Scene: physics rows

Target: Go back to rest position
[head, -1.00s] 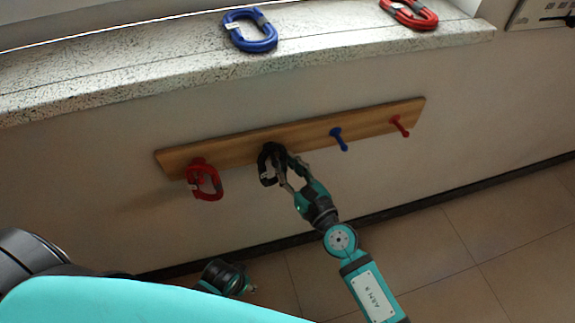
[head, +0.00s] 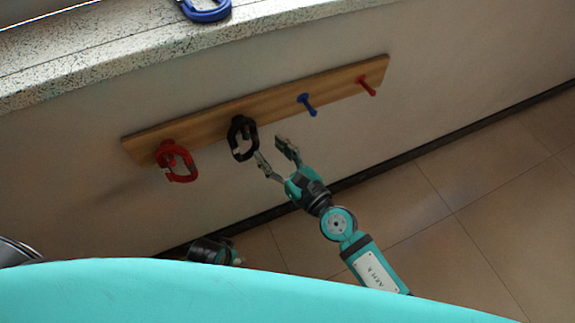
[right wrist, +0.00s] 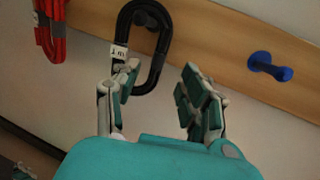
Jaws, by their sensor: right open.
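My right gripper (head: 272,158) is open and empty, just in front of and to the lower right of a black carabiner-like loop (head: 234,142). The loop hangs from the wooden peg rail (head: 275,103). In the right wrist view the open fingers (right wrist: 160,95) show below the black loop (right wrist: 163,62), with the left finger overlapping its lower edge; I cannot tell whether they touch. A dark, teal-marked part low on the left (head: 210,250) may be my left gripper; its jaws cannot be made out.
A red loop (head: 188,165) hangs on the rail left of the black one. The blue peg (head: 307,104) and red peg (head: 366,86) are bare. A blue loop (head: 207,14) lies on the stone sill (head: 110,57). Floor space on the right is clear.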

